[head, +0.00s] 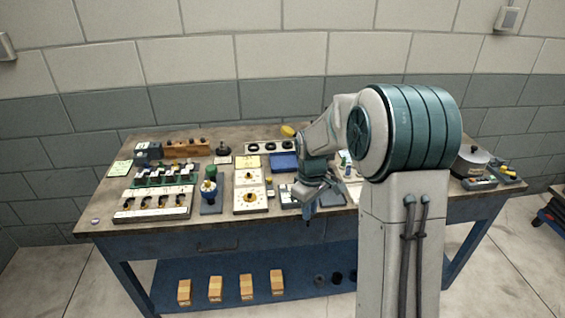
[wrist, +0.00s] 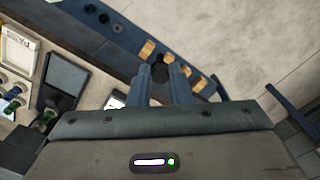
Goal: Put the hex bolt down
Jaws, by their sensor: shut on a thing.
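My gripper (head: 309,212) is at the front edge of the workbench, pointing down, in the head view. In the wrist view my gripper (wrist: 161,77) has its two blue fingers closed on a small dark piece, the hex bolt (wrist: 160,68), held between the tips. The bolt's full shape is hidden by the fingers, and I cannot make it out in the head view. Below it the wrist view shows the lower shelf and floor, so it looks held in the air near the bench edge.
Several orange-tan blocks (head: 246,286) stand on the lower shelf (head: 318,262). The front left top is fairly clear.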

